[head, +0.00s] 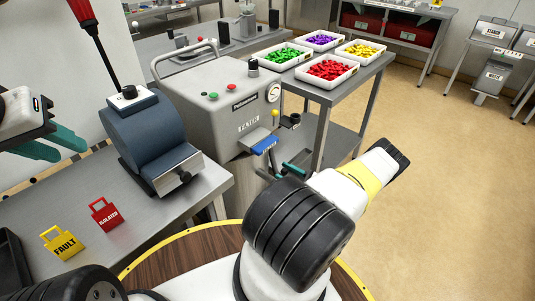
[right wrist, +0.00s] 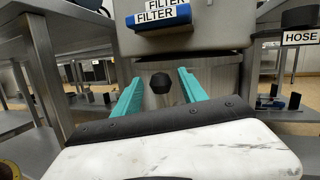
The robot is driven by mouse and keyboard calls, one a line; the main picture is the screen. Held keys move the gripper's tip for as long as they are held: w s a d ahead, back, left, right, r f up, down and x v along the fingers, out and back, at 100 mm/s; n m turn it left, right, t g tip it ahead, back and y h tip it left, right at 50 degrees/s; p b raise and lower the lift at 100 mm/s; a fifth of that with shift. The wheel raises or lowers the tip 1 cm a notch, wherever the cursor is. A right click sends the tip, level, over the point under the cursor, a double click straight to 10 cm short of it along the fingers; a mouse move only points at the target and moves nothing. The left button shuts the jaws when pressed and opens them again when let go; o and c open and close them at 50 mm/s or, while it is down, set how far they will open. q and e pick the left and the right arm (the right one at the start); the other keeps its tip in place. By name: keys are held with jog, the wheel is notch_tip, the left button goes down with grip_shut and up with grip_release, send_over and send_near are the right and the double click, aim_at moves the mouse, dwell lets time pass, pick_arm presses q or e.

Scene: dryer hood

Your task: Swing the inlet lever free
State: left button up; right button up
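The grey machine (head: 205,95) stands in the middle of the head view with a gauge, buttons and a blue-fronted filter drawer (head: 264,146). I cannot read an inlet label. In the right wrist view a dark round knob (right wrist: 162,83) shows below the filter drawer (right wrist: 158,17), between the fingers as seen; contact cannot be made out. It may be the lever's end. My right gripper (right wrist: 160,95) is open, its teal fingers apart; in the head view it (head: 290,168) is low before the machine, partly hidden by my arm. My left gripper (head: 55,145) is open and empty at the left.
Yellow FAULT (head: 65,243) and red ISOLATED (head: 104,214) tags lie nearby. Trays of coloured parts (head: 327,70) stand behind. A HOSE label (right wrist: 300,37) is at the right. The floor at right is clear.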

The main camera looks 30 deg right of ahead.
jog(key=v, duration=0.7)
jog(key=shift+s+d, duration=0.25)
jog(key=shift+f, duration=0.15)
